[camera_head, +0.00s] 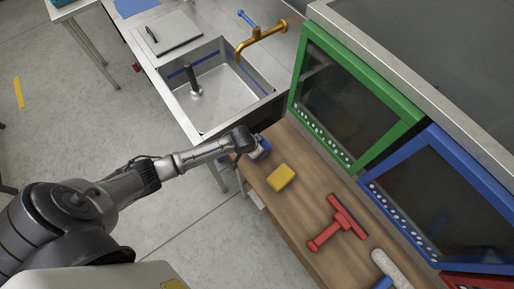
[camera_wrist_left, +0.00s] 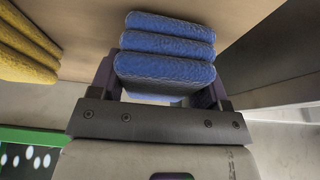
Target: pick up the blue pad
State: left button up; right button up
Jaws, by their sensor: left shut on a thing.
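The blue pad (camera_wrist_left: 165,50) is a layered, soft-looking block that sits between the two fingers of my left gripper (camera_wrist_left: 168,80) in the left wrist view. The gripper is shut on it. In the head view the left gripper (camera_head: 256,151) is at the left end of the wooden bench top, near the sink corner, with a bit of the blue pad (camera_head: 265,146) showing at its tip. Whether the pad touches the bench top is hard to tell. My right gripper is not in either view.
A yellow pad (camera_head: 280,177) lies on the wooden bench top (camera_head: 305,207), close to the left gripper. A red tool (camera_head: 338,224) and a grey-white roller (camera_head: 391,270) lie farther right. Green (camera_head: 350,164) and blue (camera_head: 372,183) frames line the back. The sink (camera_head: 225,115) holds a dark upright object (camera_head: 192,78).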

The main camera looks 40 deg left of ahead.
pick_arm(q)
jog(key=shift+r, duration=0.45)
notch_tip(320, 180, up, 3)
jog(key=shift+p, duration=0.3)
jog(key=w+d+r, duration=0.5)
jog(key=d+r, duration=0.1)
jog(key=d, duration=0.4)
jog(key=shift+w+d+r, duration=0.2)
jog(key=shift+r, duration=0.1)
